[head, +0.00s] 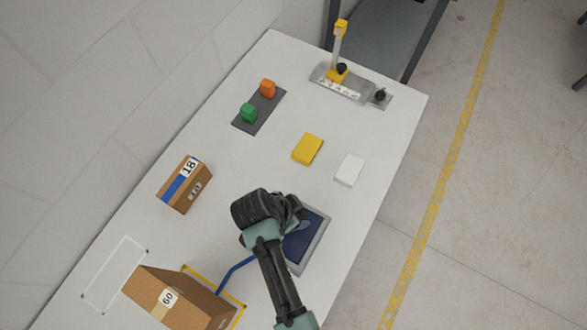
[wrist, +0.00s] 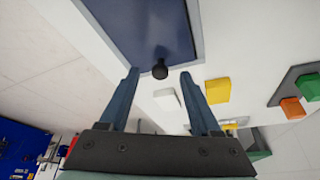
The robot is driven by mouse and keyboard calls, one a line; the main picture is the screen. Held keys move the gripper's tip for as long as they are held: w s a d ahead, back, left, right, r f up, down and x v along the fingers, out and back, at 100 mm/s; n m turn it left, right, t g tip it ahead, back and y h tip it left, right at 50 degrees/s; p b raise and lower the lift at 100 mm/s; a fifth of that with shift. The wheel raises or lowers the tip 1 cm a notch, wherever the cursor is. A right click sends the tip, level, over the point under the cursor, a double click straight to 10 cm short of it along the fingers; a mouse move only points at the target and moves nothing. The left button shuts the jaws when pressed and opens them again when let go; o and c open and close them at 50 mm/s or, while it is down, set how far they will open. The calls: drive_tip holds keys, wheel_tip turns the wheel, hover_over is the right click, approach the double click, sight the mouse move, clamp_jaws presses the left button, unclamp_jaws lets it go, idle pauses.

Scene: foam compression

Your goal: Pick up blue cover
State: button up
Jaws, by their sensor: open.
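The blue cover (head: 301,247) is a dark blue panel in a grey frame on the table. My arm and gripper partly hide it in the head view. In the wrist view the blue cover (wrist: 142,26) fills the top, with a black knob (wrist: 160,69) near its edge. My gripper (wrist: 158,75) is open. In that picture its two fingertips lie on either side of the knob, with gaps showing on both sides. I cannot tell how far the fingertips are from the cover's surface.
A yellow block (head: 308,148) and a white block (head: 349,169) lie beyond the cover. Cardboard boxes (head: 185,184) (head: 178,301) stand left of my arm. A blue strip (head: 232,271) runs beside my arm. A grey pad (head: 259,110) and a metal fixture (head: 340,82) are farther back.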

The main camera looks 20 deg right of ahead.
drive_tip(key=shift+x, duration=1.4)
clamp_jaws()
